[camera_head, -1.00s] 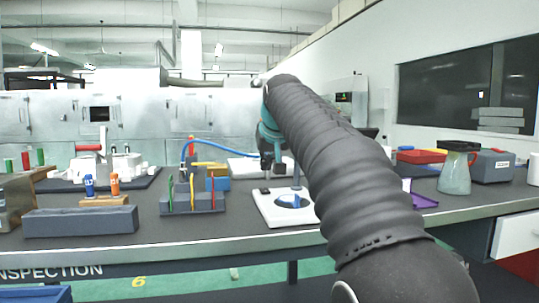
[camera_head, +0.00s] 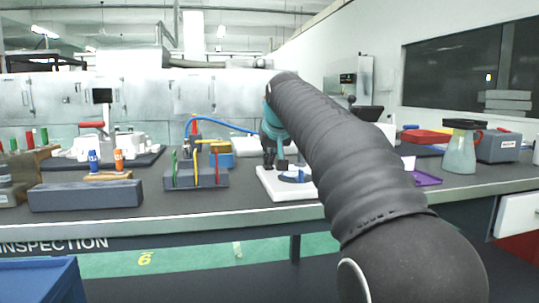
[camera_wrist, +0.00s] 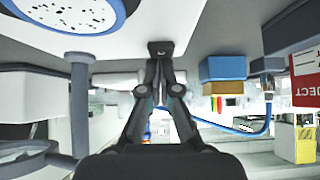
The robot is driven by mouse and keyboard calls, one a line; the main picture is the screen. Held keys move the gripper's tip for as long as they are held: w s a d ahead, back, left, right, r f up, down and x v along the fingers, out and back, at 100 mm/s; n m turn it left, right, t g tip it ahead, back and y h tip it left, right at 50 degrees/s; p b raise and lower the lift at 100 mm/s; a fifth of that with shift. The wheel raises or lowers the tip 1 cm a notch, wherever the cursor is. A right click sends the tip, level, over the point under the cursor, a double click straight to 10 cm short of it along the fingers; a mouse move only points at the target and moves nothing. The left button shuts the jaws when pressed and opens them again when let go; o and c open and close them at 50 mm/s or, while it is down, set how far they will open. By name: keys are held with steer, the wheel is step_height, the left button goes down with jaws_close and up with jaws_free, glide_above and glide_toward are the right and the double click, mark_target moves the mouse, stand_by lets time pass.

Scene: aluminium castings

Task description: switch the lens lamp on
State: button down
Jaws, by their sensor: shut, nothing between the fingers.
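The lens lamp has a white base (camera_head: 270,188) on the bench, partly hidden by my arm in the head view. A small dark switch block (camera_wrist: 160,43) sits on the base. My gripper (camera_wrist: 160,57) is shut and empty, its tips at this block; whether they touch it I cannot tell. In the head view my gripper (camera_head: 276,166) is over the base's left part. Whether the lamp is lit is unclear.
A grey rack (camera_head: 195,180) with coloured pieces stands left of the lamp, with a blue-and-yellow block (camera_head: 222,158) and a blue hose (camera_head: 225,124) behind. A jug (camera_head: 461,150) and purple tray (camera_head: 425,178) stand at right. Bare bench lies in front.

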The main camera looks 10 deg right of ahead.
steer(key=shift+r+p, duration=0.1)
steer(key=shift+p, duration=0.2)
steer(key=shift+w, duration=0.15)
steer(key=shift+w+p, duration=0.45)
steer(key=shift+w, duration=0.25)
